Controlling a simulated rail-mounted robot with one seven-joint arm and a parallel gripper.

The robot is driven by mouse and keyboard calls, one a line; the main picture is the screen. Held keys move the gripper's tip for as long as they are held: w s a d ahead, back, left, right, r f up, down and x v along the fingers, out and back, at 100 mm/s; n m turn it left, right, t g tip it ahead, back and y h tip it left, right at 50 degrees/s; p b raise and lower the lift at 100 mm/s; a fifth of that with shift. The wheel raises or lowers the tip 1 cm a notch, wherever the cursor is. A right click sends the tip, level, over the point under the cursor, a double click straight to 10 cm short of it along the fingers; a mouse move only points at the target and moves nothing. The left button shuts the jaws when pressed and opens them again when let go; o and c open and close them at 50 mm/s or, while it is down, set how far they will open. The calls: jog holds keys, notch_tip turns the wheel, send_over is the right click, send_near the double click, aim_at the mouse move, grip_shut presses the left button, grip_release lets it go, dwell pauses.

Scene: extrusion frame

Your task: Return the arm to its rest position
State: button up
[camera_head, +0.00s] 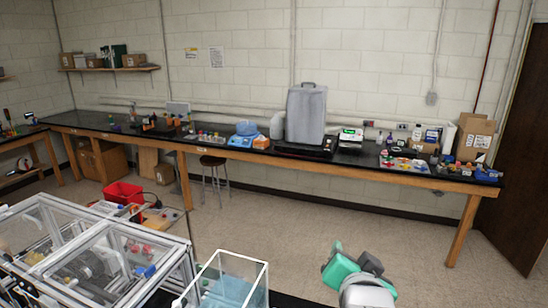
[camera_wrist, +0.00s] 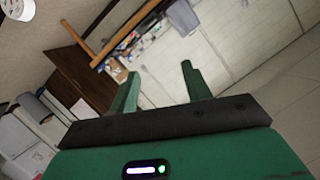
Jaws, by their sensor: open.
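My gripper shows in the wrist view (camera_wrist: 160,85) as a green body with two green fingers. The fingers are spread well apart with nothing between them. In the head view, my arm's end with its green part (camera_head: 341,268) is at the lower right, in front of open floor. The fingertips are not clear in that view. The gripper touches nothing that I can see.
An extrusion frame box (camera_head: 110,262) with clear panels fills the lower left. A clear box with white edges (camera_head: 232,280) stands beside it. A long black-topped bench (camera_head: 400,177) with equipment runs along the wall. Bare floor (camera_head: 330,222) lies between.

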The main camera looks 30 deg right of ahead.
jog(key=a+r+n+t+y, duration=0.1)
jog(key=a+r+n+t, duration=0.35)
jog(key=a+r, duration=0.75)
jog(key=s+a+r+n+t+y, duration=0.3)
jog(key=s+a+r, duration=0.3)
jog(key=a, duration=0.5)
jog(key=s+a+r+n+t+y+p, duration=0.1)
jog(key=s+a+r+n+t+y, duration=0.3)
jog(key=a+r, duration=0.3)
jog(key=s+a+n+t, duration=0.1)
jog(key=a, duration=0.3)
jog(key=shift+s+r+t+y, duration=0.25)
jog(key=shift+s+t+y, duration=0.05)
jog(key=shift+s+t, duration=0.05)
